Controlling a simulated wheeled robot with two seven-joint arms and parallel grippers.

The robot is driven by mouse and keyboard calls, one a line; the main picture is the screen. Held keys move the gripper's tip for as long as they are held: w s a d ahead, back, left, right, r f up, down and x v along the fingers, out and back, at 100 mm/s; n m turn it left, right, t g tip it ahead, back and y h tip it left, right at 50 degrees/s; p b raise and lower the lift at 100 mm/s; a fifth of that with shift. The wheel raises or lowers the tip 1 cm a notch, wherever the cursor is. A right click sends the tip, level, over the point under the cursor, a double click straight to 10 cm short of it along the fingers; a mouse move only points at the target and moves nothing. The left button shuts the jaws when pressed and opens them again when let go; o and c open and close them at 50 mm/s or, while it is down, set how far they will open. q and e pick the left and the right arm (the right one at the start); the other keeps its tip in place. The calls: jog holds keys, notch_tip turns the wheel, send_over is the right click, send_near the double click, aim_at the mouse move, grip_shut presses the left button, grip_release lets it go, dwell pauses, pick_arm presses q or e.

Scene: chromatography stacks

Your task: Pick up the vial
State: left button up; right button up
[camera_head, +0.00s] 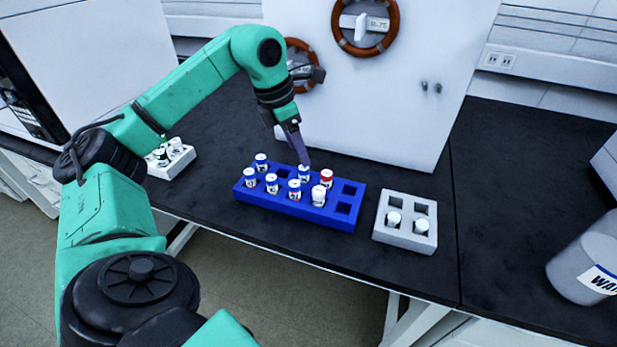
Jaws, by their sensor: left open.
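A blue rack (280,205) on the black bench holds several small vials with white caps. One vial with a red cap (326,176) stands in its back row, right of the middle. My left gripper (302,160) reaches down from behind the rack. The right gripper is not in view.
A white rack (400,240) with two vials stands right of the blue rack. Another white rack (170,168) with vials stands at the left. A white panel (400,90) rises close behind the blue rack. A grey container (575,265) stands far right; bench before it is clear.

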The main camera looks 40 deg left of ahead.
aim_at(303, 168)
pick_arm(q)
jog(key=x, duration=0.7)
jog(key=shift+w+a+f, duration=0.1)
jog(key=shift+a+f, duration=0.1)
jog(key=shift+f, duration=0.05)
grip_shut()
jog(key=shift+r, duration=0.2)
